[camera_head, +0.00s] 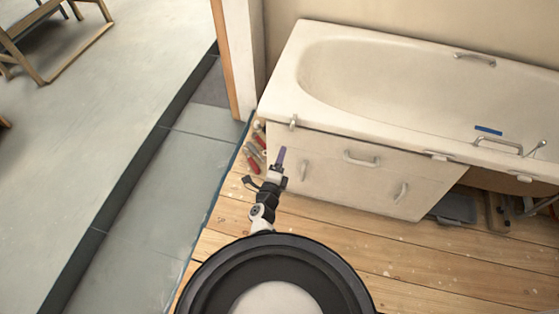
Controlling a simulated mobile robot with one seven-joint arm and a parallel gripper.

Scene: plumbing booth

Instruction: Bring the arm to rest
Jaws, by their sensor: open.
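My gripper (266,174) shows in the head view near the middle, above the wooden floor by the left end of the bath. Its jaws are open. A narrow purple piece stands at its right side; I cannot tell whether it is a part of the gripper or something beyond it. My arm reaches out from the bottom of the picture towards the bath panel, with my own round black and white body part in front of it.
A white bathtub (285,85) with a cream panel (325,180) of handled doors stands ahead and right. Red-handled tools (252,158) lie left of the panel. A blue item (488,130) is on the bath. The plank floor (440,260) is clear at front right.

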